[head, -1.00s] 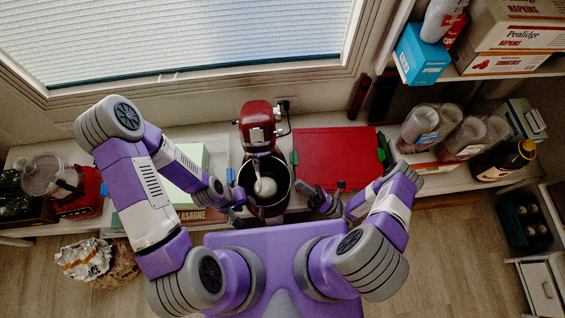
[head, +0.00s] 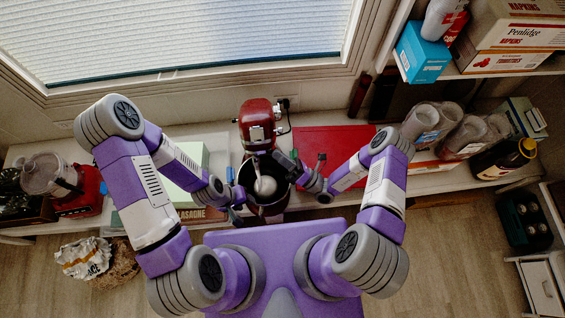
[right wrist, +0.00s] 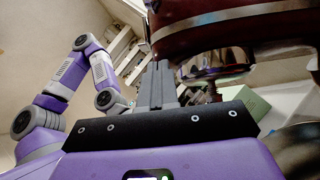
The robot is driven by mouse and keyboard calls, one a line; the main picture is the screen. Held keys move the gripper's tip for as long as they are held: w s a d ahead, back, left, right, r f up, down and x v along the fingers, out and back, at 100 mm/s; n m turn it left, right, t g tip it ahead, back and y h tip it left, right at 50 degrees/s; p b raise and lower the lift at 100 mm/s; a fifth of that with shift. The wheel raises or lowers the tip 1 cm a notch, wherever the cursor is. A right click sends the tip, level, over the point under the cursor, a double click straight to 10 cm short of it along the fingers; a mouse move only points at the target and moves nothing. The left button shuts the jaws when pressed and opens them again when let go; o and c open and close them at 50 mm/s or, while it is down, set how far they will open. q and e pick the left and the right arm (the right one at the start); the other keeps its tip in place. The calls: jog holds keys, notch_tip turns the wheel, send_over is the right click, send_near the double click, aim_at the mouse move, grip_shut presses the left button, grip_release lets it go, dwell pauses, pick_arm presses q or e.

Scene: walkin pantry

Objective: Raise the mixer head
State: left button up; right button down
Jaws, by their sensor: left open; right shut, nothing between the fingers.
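The red stand mixer (head: 256,112) stands on the counter by the window, with silver parts at its front. A pale beater (head: 265,186) shows over its dark bowl (head: 268,208). My right gripper (head: 285,160) is shut and empty, with its tips close to the right side of the mixer's front, above the bowl. In the right wrist view, the mixer's dark red head (right wrist: 235,22) fills the top right, just above the shut fingers (right wrist: 160,85); I cannot tell whether they touch. My left gripper (head: 236,207) is open at the left side of the bowl.
A red board (head: 325,148) lies on the counter right of the mixer. A pale green box (head: 187,180) and a lasagne box (head: 195,214) are at its left. Clear canisters (head: 425,122) and a dark bottle (head: 505,158) stand farther right.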

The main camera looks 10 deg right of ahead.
jog(key=shift+w+r, duration=0.1)
pick_arm(q)
jog(key=shift+s+r+p, duration=0.1)
jog(key=shift+r+p, duration=0.65)
pick_arm(e)
jog(key=shift+w+d+r+m+t+h, duration=0.15)
jog(key=shift+w+r+m+t+h, duration=0.15)
jog(key=shift+w+r+m, duration=0.6)
jog(key=shift+w+r+n, duration=0.1)
jog(key=shift+r+n, duration=0.2)
pick_arm(q)
jog(key=shift+s+d+f+b, duration=0.1)
jog(key=shift+s+f+b, duration=0.1)
jog(key=shift+f+b, duration=0.25)
jog(key=shift+s+f+b, duration=0.2)
jog(key=shift+f+b, duration=0.2)
jog(key=shift+f, duration=0.05)
pick_arm(e)
jog(key=s+d+f, duration=0.7)
jog(key=s+f, duration=0.2)
jog(key=shift+f, duration=0.1)
